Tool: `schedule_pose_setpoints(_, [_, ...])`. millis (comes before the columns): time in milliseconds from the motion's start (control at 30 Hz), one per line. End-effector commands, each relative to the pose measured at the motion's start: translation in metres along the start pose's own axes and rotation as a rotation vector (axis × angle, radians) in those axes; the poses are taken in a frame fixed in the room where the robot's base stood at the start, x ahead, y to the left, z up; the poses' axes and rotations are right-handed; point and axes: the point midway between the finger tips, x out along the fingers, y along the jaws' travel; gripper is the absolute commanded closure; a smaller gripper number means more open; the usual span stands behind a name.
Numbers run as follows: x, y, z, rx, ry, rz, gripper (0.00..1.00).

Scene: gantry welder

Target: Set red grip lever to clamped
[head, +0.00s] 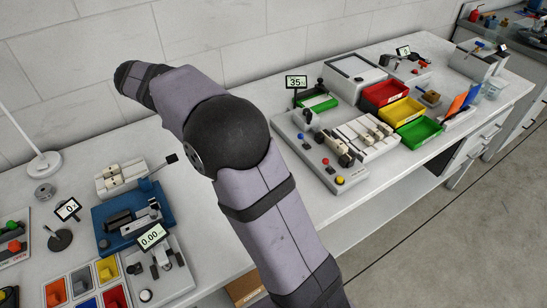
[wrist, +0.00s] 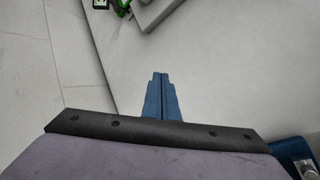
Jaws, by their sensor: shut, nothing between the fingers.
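I cannot surely pick out the red grip lever. In the head view, a small red knob (head: 326,161) stands on a grey panel (head: 318,172) right of my arm, with blue and yellow knobs beside it. Small red parts (head: 424,66) also show on a device at the back right. My gripper (wrist: 160,76) shows in the wrist view with its blue fingers shut and empty, over bare light tabletop. It touches nothing that I can see. In the head view the fingers are not visible.
A blue-based device (head: 130,215) and a 0.00 display (head: 152,235) stand left of my arm. Red (head: 384,94), yellow (head: 403,111) and green (head: 419,132) bins stand at the right. A white wall (head: 290,30) runs behind the bench.

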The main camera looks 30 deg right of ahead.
Motion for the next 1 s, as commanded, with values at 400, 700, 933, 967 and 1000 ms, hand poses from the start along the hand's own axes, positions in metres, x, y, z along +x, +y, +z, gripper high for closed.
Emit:
schedule_pose_setpoints(400, [0.037, -0.066, 0.127, -0.341, -0.615, -0.274, 1.0])
schedule_pose_setpoints(700, [0.036, -0.078, 0.137, -0.385, -0.678, -0.319, 1.0])
schedule_pose_setpoints(933, [0.036, -0.078, 0.136, -0.383, -0.676, -0.318, 1.0])
schedule_pose_setpoints(967, [0.036, -0.078, 0.137, -0.383, -0.676, -0.318, 1.0])
schedule_pose_setpoints(1000, [0.037, -0.078, 0.137, -0.383, -0.675, -0.318, 1.0])
